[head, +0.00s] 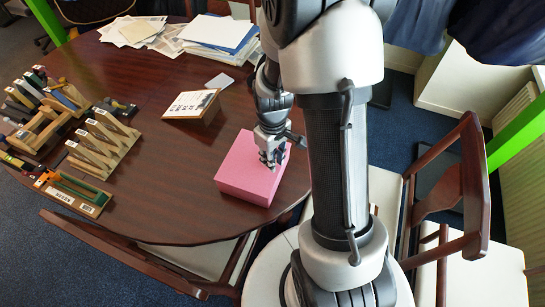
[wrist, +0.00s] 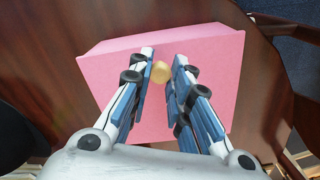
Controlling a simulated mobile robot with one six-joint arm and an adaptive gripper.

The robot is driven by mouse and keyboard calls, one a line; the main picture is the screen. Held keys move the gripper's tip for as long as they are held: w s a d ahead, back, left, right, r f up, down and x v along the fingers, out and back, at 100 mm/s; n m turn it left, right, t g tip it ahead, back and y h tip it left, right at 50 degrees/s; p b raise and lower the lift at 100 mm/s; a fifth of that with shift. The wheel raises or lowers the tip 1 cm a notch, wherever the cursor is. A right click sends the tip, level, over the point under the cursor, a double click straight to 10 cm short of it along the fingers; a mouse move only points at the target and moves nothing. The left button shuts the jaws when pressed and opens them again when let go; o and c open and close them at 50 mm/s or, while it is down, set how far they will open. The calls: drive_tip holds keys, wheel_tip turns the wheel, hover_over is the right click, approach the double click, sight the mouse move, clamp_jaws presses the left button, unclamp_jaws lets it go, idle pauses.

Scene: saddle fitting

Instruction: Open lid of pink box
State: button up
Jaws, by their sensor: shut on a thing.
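The pink box (head: 247,176) sits on the dark wooden table near its front right edge, and its lid looks closed. In the wrist view the pink lid (wrist: 110,68) fills the middle, with a small round tan knob (wrist: 160,72) on it. My gripper (head: 269,160) is over the top of the box. In the wrist view my gripper (wrist: 162,75) has its two fingertips on either side of the knob, shut on it.
Wooden racks (head: 103,140) with tools stand on the table's left. A small sign or box (head: 192,105) is behind the pink box. Papers (head: 215,35) lie at the back. Chairs (head: 460,190) stand at the right. Bare table (head: 165,190) lies left of the box.

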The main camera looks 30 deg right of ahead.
clamp_jaws()
drive_tip(key=shift+r, duration=0.1)
